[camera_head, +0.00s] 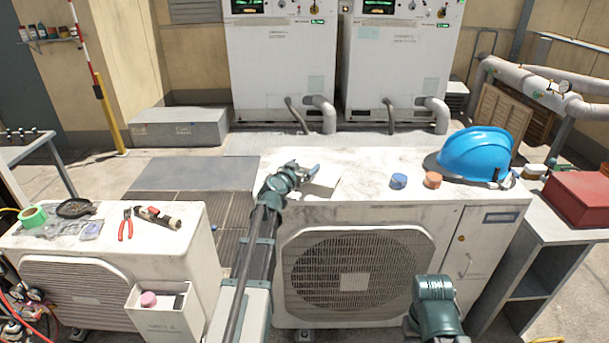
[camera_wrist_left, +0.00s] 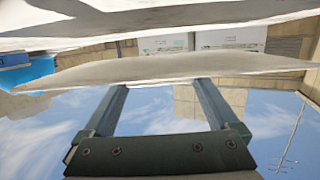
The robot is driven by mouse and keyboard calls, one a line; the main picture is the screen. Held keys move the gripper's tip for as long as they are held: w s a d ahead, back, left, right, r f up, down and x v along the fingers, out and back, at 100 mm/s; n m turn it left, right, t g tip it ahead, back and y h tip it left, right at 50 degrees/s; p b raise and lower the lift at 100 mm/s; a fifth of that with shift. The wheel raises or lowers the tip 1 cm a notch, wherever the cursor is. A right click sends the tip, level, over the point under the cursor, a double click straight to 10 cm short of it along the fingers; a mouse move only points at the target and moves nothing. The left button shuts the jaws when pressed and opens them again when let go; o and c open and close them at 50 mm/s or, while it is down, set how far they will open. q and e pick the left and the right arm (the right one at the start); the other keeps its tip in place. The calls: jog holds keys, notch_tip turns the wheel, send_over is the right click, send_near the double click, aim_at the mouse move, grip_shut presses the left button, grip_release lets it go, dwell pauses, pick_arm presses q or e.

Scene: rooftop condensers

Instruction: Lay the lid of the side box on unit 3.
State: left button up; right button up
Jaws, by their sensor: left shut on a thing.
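My left gripper (camera_head: 308,172) is over the top of the middle condenser unit (camera_head: 360,197). It is shut on a thin off-white panel, seemingly the lid (camera_head: 323,182), which lies close above the unit's top. In the left wrist view both fingers reach the lid (camera_wrist_left: 165,70), and the pale unit top shows close beside it. I cannot tell whether they touch. The open side box (camera_head: 160,323), with a pink round thing (camera_head: 148,299) and a dark piece inside, hangs on the front of the left unit (camera_head: 100,247). Its lettering is too small to read. My right gripper is out of view.
On the middle unit stand a blue cap (camera_head: 399,181), an orange cap (camera_head: 432,180) and a blue helmet (camera_head: 475,155). Pliers (camera_head: 126,224), green tape (camera_head: 33,217) and other tools lie on the left unit. A red case (camera_head: 580,198) is at right.

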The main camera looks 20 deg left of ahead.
pick_arm(q)
jog(key=shift+w+a, duration=0.1)
jog(key=shift+w, duration=0.3)
jog(key=f+b, duration=0.3)
jog(key=shift+w+f+b, duration=0.2)
jog(key=shift+f+b, duration=0.1)
jog(key=shift+f, duration=0.2)
jog(key=o, duration=1.3)
jog(key=shift+r, duration=0.1)
jog(key=shift+r, duration=0.15)
jog(key=s, duration=0.4)
jog(key=s+r+p, duration=0.1)
jog(key=s, duration=0.3)
jog(key=s+r+p, duration=0.1)
jog(key=s, duration=0.2)
jog(key=shift+s+d+r, duration=0.2)
jog(key=shift+s+d, duration=0.15)
jog(key=shift+s, duration=0.05)
